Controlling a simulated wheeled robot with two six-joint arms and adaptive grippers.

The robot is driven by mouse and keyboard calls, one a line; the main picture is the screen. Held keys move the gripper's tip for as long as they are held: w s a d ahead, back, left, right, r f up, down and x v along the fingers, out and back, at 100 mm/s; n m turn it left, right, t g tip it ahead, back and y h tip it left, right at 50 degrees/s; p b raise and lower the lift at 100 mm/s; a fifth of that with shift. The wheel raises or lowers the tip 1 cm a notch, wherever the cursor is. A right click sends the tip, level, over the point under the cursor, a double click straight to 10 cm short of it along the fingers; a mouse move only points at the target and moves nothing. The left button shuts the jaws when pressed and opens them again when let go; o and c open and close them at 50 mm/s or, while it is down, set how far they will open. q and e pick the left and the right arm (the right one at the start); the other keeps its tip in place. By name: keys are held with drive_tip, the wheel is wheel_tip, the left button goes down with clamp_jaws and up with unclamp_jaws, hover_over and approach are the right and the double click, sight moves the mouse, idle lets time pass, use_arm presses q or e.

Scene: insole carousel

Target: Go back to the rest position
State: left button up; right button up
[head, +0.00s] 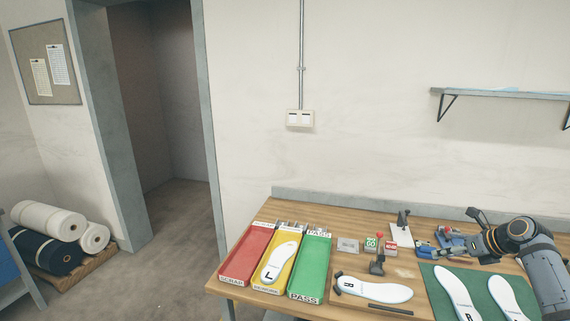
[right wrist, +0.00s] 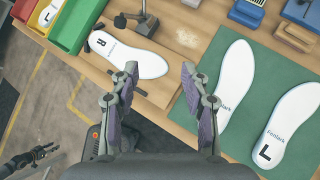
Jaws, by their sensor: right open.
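My right gripper (right wrist: 160,82) is open and empty in the right wrist view, its two fingers apart above the table's front part. In the head view the right arm comes in at the right edge, above the green mat (head: 433,284). A white insole marked R (head: 376,289) lies on a wooden board with a fixture. In the right wrist view my left gripper (right wrist: 28,157) shows small at the lower left, away from the table.
Red scrap (head: 246,254), yellow rework (head: 285,278) and green pass (head: 311,266) trays stand on the table's left; the yellow one holds an insole marked L. Small blocks and signs stand behind the board.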

drive_tip(key=s+a+f+n+g+h, duration=0.1)
drive_tip(key=s+a+f+n+g, duration=0.1)
drive_tip(key=s+a+f+n, duration=0.55)
drive_tip(key=s+a+f+n+g+h, duration=0.15)
drive_tip(key=s+a+f+n, duration=0.25)
drive_tip(key=a+f+n, duration=0.6)
drive_tip(key=s+a+f+n, duration=0.3)
drive_tip(key=s+a+n, duration=0.3)
drive_tip(key=s+n, duration=0.4)
drive_tip(key=s+a+r+n+h, duration=0.1)
drive_tip(key=s+r+n+h, duration=0.15)
drive_tip(key=s+n, duration=0.65)
drive_tip(key=s+d+f+m+g, duration=0.1)
drive_tip(key=s+f, duration=0.2)
drive_tip(key=f, duration=1)
drive_tip(key=s+d+f+m+g, duration=0.1)
drive_tip(key=s+d+f, duration=0.1)
drive_tip(key=f, duration=1.1)
use_arm(q)
drive_tip(key=w, duration=0.1)
drive_tip(key=w+a, duration=0.1)
drive_tip(key=w, duration=0.1)
drive_tip(key=shift+w, duration=0.1)
use_arm(e)
drive_tip(key=s+d+f+g, duration=0.1)
drive_tip(key=s+f, duration=1.5)
drive_tip(key=s, duration=0.2)
drive_tip(key=shift+s, duration=0.35)
